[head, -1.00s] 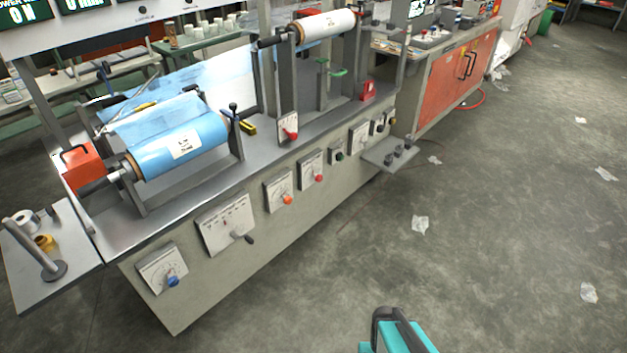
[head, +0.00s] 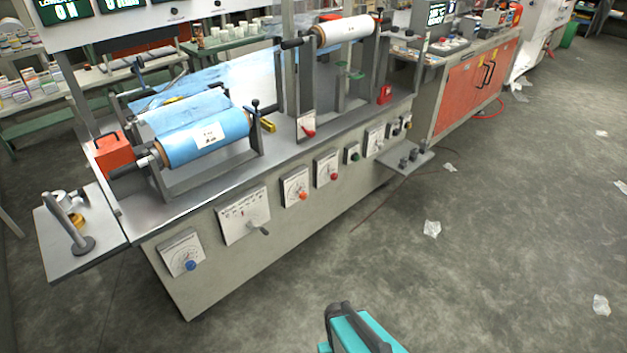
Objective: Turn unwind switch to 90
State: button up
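Several switches with white dial plates line the front of the grey machine (head: 235,285). At the left end is a dial with a blue knob (head: 190,265). To its right are a plate with a dark lever (head: 260,229), a dial with an orange knob (head: 303,196) and a dial with a red knob (head: 333,177). The labels are too small to read, so I cannot tell which is the unwind switch, nor its setting. A blue film roll (head: 200,140) sits above the left dials. My gripper does not show; only a teal and dark part of mine is at the bottom edge.
A side shelf (head: 60,262) with a grey post juts out at the machine's left. A small low shelf (head: 410,162) sticks out at its right. An orange-doored cabinet (head: 465,85) stands beyond. The floor (head: 500,260) in front is open, with scraps of film.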

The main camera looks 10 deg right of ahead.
aim_at(334, 175)
jog(key=u, duration=0.55)
jog(key=i, duration=1)
jog(key=z, duration=0.05)
